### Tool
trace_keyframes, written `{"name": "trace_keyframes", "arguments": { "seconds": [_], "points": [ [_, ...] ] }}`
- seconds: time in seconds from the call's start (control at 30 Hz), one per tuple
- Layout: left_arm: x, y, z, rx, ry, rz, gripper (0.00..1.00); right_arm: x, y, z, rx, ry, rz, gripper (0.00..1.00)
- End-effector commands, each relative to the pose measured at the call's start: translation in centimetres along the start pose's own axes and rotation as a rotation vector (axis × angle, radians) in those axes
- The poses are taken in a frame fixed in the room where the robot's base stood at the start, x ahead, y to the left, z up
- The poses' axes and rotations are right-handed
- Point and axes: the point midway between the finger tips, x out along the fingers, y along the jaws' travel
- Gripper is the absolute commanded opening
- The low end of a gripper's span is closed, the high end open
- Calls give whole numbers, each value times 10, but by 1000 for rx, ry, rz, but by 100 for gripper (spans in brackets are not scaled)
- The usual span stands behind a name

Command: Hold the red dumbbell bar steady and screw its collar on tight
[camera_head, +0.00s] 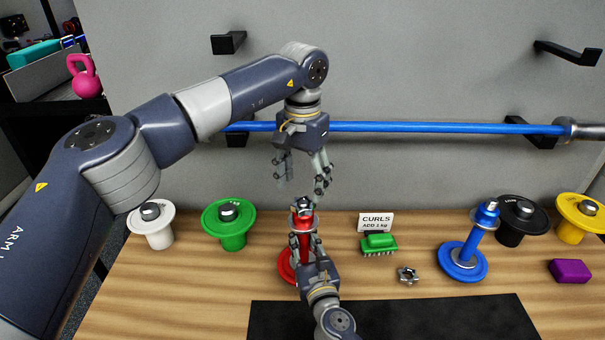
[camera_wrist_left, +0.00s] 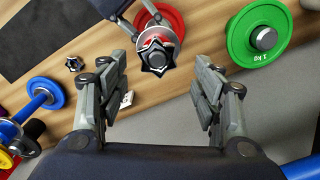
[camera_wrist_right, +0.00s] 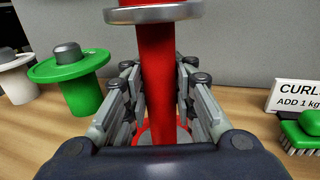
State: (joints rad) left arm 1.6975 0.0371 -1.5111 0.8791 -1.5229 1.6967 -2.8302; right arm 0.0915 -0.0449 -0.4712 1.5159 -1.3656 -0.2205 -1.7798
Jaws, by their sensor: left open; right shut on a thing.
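The red dumbbell bar (camera_head: 304,245) stands upright on the table, with a red plate (camera_head: 286,266) at its foot. A silver disc (camera_wrist_right: 150,13) sits near its top. A dark star-shaped collar (camera_wrist_left: 156,56) sits at the bar's top end; how far it is threaded on cannot be told. My right gripper (camera_head: 306,252) is shut on the bar from the front, its fingers on both sides of the red shaft (camera_wrist_right: 158,75) in the right wrist view. My left gripper (camera_head: 303,184) points down, open and empty, just above the collar (camera_head: 304,203).
A loose star-shaped collar (camera_head: 408,275) lies near a blue dumbbell (camera_head: 465,255). A green brush (camera_head: 379,243) and a CURLS sign (camera_head: 376,221) stand right of the red bar. Green (camera_head: 229,224) and white (camera_head: 151,224) weights stand left. A blue barbell (camera_head: 430,128) hangs behind my left gripper.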

Motion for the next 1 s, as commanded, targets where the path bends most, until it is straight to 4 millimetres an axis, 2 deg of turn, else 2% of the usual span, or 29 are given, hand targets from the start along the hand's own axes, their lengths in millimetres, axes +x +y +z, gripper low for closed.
{"name": "trace_keyframes", "arguments": {
  "seconds": [0.03, 1.0],
  "points": [
    [0, 0, 0, -57, 0, 0, 60, -2, 0, -8, 0, 13, 1, 0],
    [-12, 1, 0, -1876, -1, -1, 60, -2, 0, -8, 0, 14, 0, 0]
  ]
}}
